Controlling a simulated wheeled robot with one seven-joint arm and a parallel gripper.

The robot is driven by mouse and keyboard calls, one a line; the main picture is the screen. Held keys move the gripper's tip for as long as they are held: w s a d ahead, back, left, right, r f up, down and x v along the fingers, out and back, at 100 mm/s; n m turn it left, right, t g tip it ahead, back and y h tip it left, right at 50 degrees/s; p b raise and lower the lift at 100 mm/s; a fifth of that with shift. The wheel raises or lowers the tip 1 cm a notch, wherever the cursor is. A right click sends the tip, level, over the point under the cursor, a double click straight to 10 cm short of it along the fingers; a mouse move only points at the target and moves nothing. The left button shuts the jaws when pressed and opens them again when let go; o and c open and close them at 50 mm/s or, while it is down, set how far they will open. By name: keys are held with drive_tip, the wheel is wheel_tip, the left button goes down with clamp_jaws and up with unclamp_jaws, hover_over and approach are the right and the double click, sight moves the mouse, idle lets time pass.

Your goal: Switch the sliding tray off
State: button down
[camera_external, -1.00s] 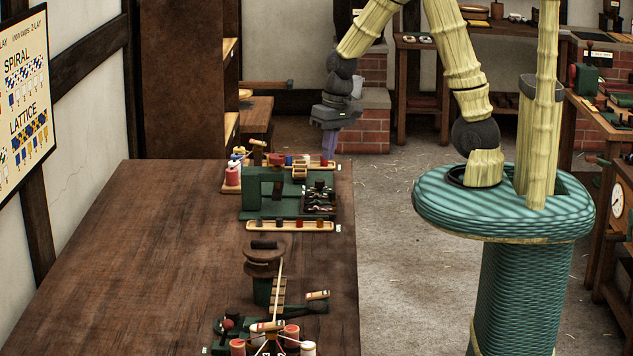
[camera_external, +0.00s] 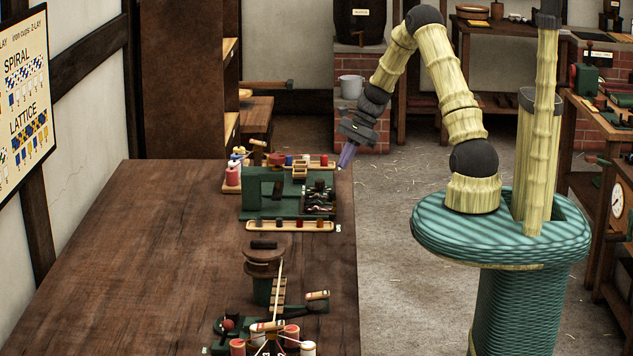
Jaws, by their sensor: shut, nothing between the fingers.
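The thing that the task calls the sliding tray is not marked in the view. On the table's far right part stands a green machine (camera_external: 256,190) with a dark tray (camera_external: 319,201) of small parts at its right side. I cannot tell for sure whether this dark tray is the sliding tray, nor how it is set. My gripper (camera_external: 342,166) is shut and empty. It points down and slightly left, beside the table's right edge, a little up and right of the dark tray. It appears apart from everything.
A long wooden rack (camera_external: 290,226) with several small pieces lies in front of the green machine. Colored spools (camera_external: 232,177) stand at its left. A reel stand (camera_external: 264,262) and another green device are nearer. The table's left half (camera_external: 130,260) is clear.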

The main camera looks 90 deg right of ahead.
drive_tip(key=s+d+f+m+t+b, duration=0.1)
drive_tip(key=s+d+f+m, duration=0.2)
drive_tip(key=s+d+m, duration=0.1)
drive_tip(key=s+d+f+m+t+h+b, duration=0.1)
drive_tip(key=s+d+f+m+t, duration=0.1)
drive_tip(key=s+d, duration=0.5)
drive_tip(key=shift+d+f+m+t+h, duration=0.3)
drive_tip(key=shift+d+f+m, duration=0.25)
drive_tip(key=shift+d+m, duration=0.4)
drive_tip(key=shift+s+a, duration=0.1)
drive_tip(key=p, duration=0.1)
approach(334, 199)
wheel_tip(334, 199, down, 3)
drive_tip(key=w, duration=0.1)
drive_tip(key=w+p, duration=0.1)
drive_tip(key=shift+w+a+f+p, duration=0.1)
drive_tip(key=shift+w+f+p, duration=0.15)
drive_tip(key=shift+w+p, duration=0.1)
drive_tip(key=shift+w+f, duration=0.1)
drive_tip(key=shift+w, duration=0.35)
